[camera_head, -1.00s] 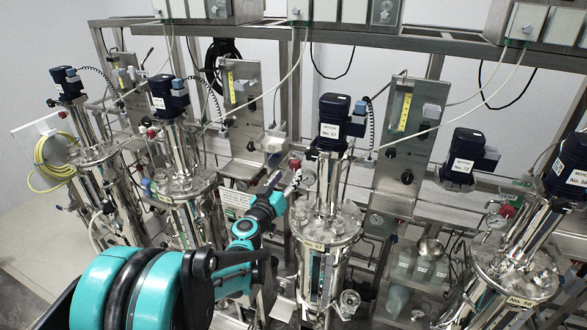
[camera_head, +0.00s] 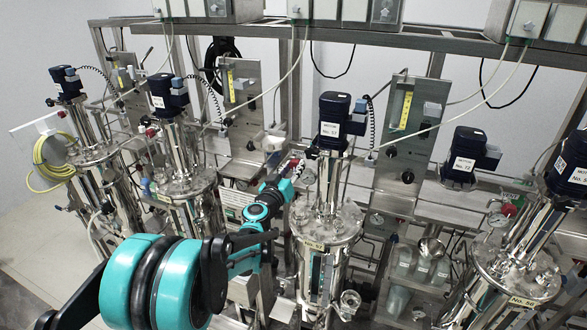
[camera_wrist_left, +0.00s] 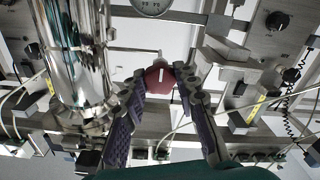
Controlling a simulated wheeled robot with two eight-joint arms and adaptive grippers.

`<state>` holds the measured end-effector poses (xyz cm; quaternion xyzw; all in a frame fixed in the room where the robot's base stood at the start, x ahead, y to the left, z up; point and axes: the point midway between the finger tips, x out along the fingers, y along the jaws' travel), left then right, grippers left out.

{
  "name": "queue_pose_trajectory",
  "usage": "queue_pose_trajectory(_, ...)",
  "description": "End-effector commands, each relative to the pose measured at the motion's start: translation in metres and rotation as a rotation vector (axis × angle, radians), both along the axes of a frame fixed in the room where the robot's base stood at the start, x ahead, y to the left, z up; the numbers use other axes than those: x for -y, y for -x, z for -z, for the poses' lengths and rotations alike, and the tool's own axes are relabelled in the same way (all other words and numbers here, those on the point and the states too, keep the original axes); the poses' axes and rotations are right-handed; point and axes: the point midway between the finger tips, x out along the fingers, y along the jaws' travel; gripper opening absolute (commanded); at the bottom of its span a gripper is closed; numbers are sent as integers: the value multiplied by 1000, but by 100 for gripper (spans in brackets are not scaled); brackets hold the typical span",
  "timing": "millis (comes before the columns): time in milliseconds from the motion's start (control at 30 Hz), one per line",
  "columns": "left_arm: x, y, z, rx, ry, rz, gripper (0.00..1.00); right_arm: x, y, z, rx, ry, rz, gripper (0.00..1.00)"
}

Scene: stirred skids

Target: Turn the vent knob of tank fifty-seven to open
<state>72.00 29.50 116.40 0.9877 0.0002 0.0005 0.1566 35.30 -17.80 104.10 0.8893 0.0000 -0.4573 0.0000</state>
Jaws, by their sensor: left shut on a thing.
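Tank fifty-seven (camera_head: 325,275) is a shiny steel vessel right of centre in the head view, with a "No. 57" label and a dark blue motor (camera_head: 335,122) above it. My left gripper (camera_head: 296,166) is at the upper left of its lid. In the left wrist view a red knob (camera_wrist_left: 159,78) with a white mark sits between the fingertips of my left gripper (camera_wrist_left: 160,84), which are shut on it. In that view the white mark runs roughly upright. The gripper and arm mostly hide the knob in the head view. My right gripper is not in view.
Tank No. 56 (camera_head: 515,270) stands at the right, and two more steel tanks stand at the left. A steel panel with a yellow-scaled gauge (camera_head: 405,112) is behind tank fifty-seven. Pale hoses cross overhead. A steel column (camera_wrist_left: 75,55) is close beside the gripper in the wrist view.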

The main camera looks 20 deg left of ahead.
Motion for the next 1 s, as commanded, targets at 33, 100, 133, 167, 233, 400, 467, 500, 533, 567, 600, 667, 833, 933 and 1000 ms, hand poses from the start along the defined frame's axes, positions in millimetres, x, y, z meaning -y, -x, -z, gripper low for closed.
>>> queue_pose_trajectory(33, 0, 0, 0, 0, 2, 0, 0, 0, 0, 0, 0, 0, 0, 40)
queue_pose_trajectory(100, 0, 0, 0, 0, 9, 0, 0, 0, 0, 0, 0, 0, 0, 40)
queue_pose_trajectory(133, 0, 0, 0, 0, 13, 0, 0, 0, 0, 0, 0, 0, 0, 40)
queue_pose_trajectory(167, 0, 0, 0, 0, 19, 0, 0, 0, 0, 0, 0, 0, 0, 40)
queue_pose_trajectory(233, 0, 0, 0, 0, 38, 0, 0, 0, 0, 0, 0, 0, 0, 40)
queue_pose_trajectory(400, 0, 0, 0, -1, 124, 0, 0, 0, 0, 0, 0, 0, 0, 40)
queue_pose_trajectory(467, 0, 0, 0, -1, 167, 0, 0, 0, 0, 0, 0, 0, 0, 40)
queue_pose_trajectory(500, 0, 0, 0, -1, 199, 0, 0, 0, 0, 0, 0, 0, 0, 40)
queue_pose_trajectory(533, 0, 0, 0, -1, 224, 1, 0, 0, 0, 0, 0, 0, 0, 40)
queue_pose_trajectory(567, 0, 0, 0, -1, 251, 1, 0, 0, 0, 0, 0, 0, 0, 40)
queue_pose_trajectory(600, 0, 0, 0, -1, 287, 1, 0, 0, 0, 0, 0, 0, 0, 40)
queue_pose_trajectory(667, 0, 0, 0, -1, 344, 1, 0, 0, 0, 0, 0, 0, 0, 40)
queue_pose_trajectory(833, 1, 0, 0, -1, 506, 1, 0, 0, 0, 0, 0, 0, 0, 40)
queue_pose_trajectory(933, 1, 0, 0, -1, 601, 1, 0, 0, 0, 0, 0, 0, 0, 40)
queue_pose_trajectory(1000, 1, 0, 0, -1, 668, 1, 0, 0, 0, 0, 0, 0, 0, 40)
